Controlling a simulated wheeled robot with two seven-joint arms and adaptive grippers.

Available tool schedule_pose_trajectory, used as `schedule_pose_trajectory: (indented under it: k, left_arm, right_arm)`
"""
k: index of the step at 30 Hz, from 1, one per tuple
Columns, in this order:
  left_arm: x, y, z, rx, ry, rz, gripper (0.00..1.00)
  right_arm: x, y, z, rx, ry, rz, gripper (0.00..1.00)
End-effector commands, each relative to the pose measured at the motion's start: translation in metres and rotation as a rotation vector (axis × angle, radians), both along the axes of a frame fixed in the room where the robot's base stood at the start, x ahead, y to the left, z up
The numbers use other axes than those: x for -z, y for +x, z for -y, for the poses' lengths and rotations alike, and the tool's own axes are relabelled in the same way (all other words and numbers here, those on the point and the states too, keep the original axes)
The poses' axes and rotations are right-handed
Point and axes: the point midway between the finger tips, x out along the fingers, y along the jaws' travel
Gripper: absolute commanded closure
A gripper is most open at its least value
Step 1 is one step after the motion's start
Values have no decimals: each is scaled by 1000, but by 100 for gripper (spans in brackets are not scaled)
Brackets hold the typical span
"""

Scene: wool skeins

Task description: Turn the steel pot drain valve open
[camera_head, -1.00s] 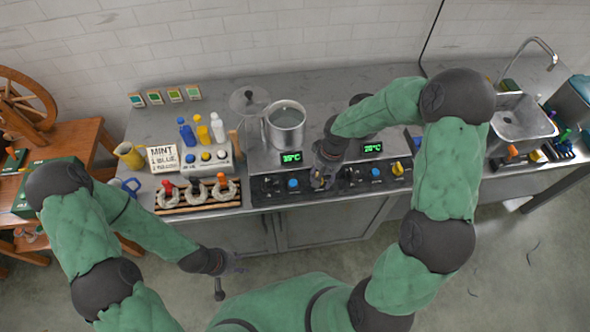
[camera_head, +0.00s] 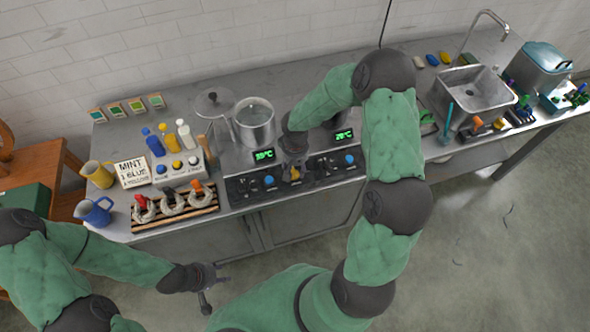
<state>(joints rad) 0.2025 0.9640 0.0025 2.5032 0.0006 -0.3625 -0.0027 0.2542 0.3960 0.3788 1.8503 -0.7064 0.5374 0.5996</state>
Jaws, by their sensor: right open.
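The steel pot (camera_head: 254,127) stands on the steel heating unit at the back of the counter, next to a glass lid. Below it, the front panel has black knobs, a blue button and a yellow handle (camera_head: 295,174), which appears to be the drain valve. My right gripper (camera_head: 294,171) is open and reaches down at this yellow handle, its fingers around or just above it. I cannot tell whether they touch it. The gripper and wrist partly hide the handle. My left gripper (camera_head: 217,285) hangs in front of the counter, away from everything, with its jaws unclear.
A green readout (camera_head: 264,154) sits above the panel. To the left are a skein rack (camera_head: 174,207), small bottles (camera_head: 155,143), a MINT sign (camera_head: 132,172) and two jugs. My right arm hides part of the second unit. A sink (camera_head: 472,92) is at right.

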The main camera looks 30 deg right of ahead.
Motion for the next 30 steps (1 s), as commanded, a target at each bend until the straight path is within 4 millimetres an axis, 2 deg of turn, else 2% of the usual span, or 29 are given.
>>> schedule_pose_trajectory:
  k: [4, 13, 18, 30]
  left_arm:
    - [2, 0, 0, 0, 0, 0, 60]
    - [1, 0, 0, 0, 0, 0, 60]
    - [1, 0, 0, 0, 0, 0, 60]
    - [9, 0, 0, 0, 0, 0, 60]
  right_arm:
    - [9, 0, 0, -1, 0, 0, 54]
    - [10, 0, 0, -1, 1, 1, 54]
    - [10, 0, 0, -1, 1, 1, 100]
    - [11, 0, 0, 39, 0, 2, 100]
